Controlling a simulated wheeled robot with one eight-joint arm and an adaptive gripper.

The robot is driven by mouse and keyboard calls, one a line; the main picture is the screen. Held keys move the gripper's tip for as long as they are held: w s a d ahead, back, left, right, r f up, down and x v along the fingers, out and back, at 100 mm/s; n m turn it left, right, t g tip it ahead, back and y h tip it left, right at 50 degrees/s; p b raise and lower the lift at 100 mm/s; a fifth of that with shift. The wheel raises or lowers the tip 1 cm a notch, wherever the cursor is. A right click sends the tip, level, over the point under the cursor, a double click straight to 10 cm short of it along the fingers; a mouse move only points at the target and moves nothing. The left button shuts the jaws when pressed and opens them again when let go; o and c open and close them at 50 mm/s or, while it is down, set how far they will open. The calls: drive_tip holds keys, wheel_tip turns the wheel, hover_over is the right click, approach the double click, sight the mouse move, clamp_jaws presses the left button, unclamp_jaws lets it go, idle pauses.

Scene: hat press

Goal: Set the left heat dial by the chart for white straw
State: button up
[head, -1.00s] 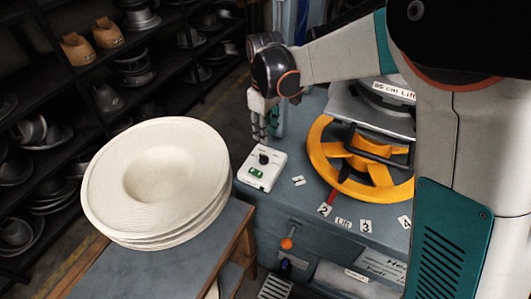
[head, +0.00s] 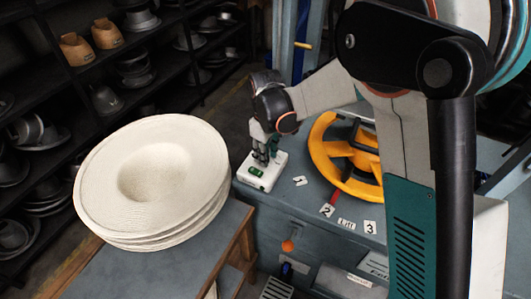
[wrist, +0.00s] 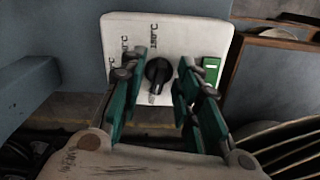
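The heat dial (wrist: 158,75) is a black knob on a white control box (head: 270,178). In the wrist view temperature marks ending in °C, partly unreadable, surround it, and a green switch (wrist: 211,66) sits to its right. My gripper (wrist: 163,70) is open, its green-padded fingers on either side of the knob with a visible gap. In the head view my gripper (head: 262,152) points down over the box and hides the knob.
A stack of white straw hats (head: 150,180) rests on a table left of the box. A yellow handwheel (head: 340,165) stands right of it, with number tags in front. Dark shelves (head: 70,75) fill the back left.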

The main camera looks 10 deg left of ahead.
clamp_jaws()
drive_tip(key=shift+m, duration=0.4)
drive_tip(key=m, duration=0.3)
drive_tip(key=shift+m, duration=0.3)
drive_tip(key=shift+s+a+m, duration=0.1)
drive_tip(key=shift+a+m, duration=0.05)
drive_tip(key=shift+m, duration=1.55)
unclamp_jaws()
